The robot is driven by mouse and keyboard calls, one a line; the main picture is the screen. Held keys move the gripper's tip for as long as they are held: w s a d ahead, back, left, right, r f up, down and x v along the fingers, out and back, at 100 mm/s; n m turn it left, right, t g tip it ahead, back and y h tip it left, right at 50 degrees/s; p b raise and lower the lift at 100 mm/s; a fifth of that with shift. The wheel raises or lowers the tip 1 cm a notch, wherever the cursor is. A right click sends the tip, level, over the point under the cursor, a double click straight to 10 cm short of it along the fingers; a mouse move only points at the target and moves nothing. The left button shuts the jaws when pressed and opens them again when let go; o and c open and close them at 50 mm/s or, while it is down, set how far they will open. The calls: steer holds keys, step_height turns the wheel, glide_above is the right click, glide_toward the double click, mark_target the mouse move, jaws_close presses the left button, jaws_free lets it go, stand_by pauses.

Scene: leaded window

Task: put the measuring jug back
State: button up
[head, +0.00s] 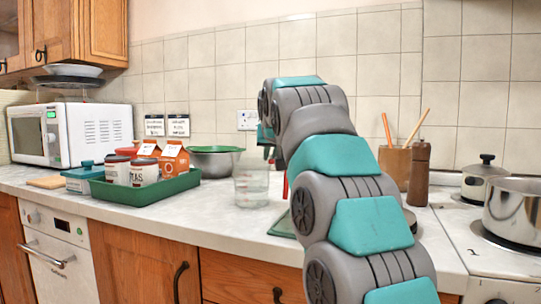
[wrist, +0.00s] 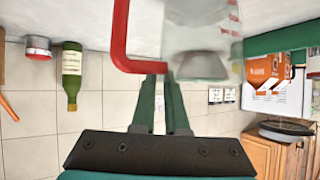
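The measuring jug is clear, with a red handle. In the head view the jug (head: 251,187) is upright over the counter, left of my arm; I cannot tell if its base touches. In the upside-down wrist view the jug (wrist: 195,35) fills the top centre, its red handle (wrist: 120,40) to the left. My gripper (wrist: 161,80) has its two green fingers close together, with a narrow gap, where the handle's bar meets the jug. They look shut on the handle, though the contact is partly hidden. My arm hides the gripper in the head view.
A green tray (head: 140,194) with canisters and orange cartons stands left of the jug, a metal bowl (head: 213,163) behind. A green flat piece (head: 283,226) lies partly behind my arm. A green bottle (wrist: 71,75) shows in the wrist view. Pots (head: 515,213) stand on the hob at right.

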steer(key=o, duration=0.4)
steer(key=shift+r, duration=0.25)
steer(key=v, duration=1.2)
steer(key=shift+f, duration=0.15)
